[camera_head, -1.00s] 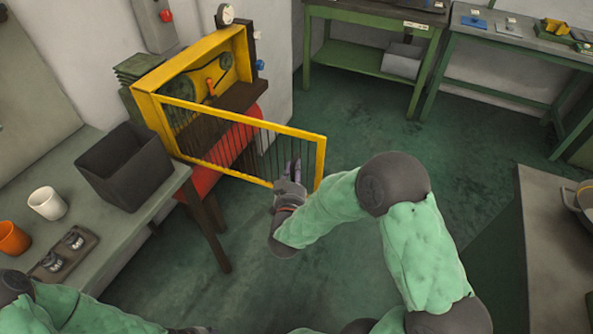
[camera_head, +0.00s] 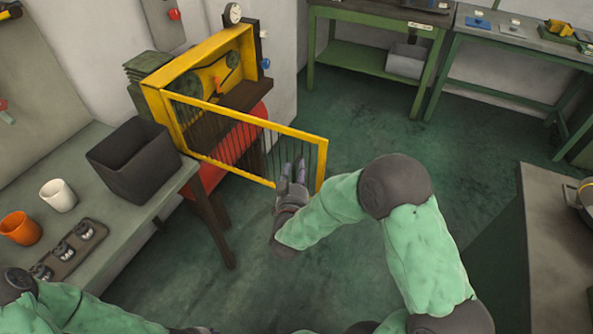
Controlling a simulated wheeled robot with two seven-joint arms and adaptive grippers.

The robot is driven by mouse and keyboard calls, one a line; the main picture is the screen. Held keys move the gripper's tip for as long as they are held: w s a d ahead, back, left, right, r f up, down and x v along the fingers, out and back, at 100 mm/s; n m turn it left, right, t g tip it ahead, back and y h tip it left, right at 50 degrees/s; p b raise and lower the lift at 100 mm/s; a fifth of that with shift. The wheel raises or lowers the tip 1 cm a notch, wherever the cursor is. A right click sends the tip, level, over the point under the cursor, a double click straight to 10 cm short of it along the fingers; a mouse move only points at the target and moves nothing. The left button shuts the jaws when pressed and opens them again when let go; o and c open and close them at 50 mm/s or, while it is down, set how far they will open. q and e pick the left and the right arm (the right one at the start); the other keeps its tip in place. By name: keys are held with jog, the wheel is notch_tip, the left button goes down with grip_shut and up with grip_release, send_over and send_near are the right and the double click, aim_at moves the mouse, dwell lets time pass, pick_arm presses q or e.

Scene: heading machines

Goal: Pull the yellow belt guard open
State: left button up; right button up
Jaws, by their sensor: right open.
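The yellow belt guard (camera_head: 291,130) is a barred frame hinged at its left side to the yellow machine housing (camera_head: 200,57). It stands swung out from the housing, so the belt and pulleys inside show. My right gripper (camera_head: 292,172) is open at the guard's lower edge, near its free right end. Its fingers point up beside the bars; I cannot tell whether they touch the guard. My left arm shows at the lower left, and its gripper cannot be made out.
A grey bench on the left holds a dark bin (camera_head: 135,160), a white cup (camera_head: 58,195), an orange cup (camera_head: 20,228) and a tray (camera_head: 70,252). Green tables (camera_head: 372,62) stand at the back. A grey table (camera_head: 553,240) is at the right. The green floor between is clear.

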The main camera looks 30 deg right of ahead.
jog(key=shift+w+r, duration=0.1)
jog(key=shift+r, duration=0.1)
jog(key=v, duration=1.2)
jog(key=shift+f, duration=0.15)
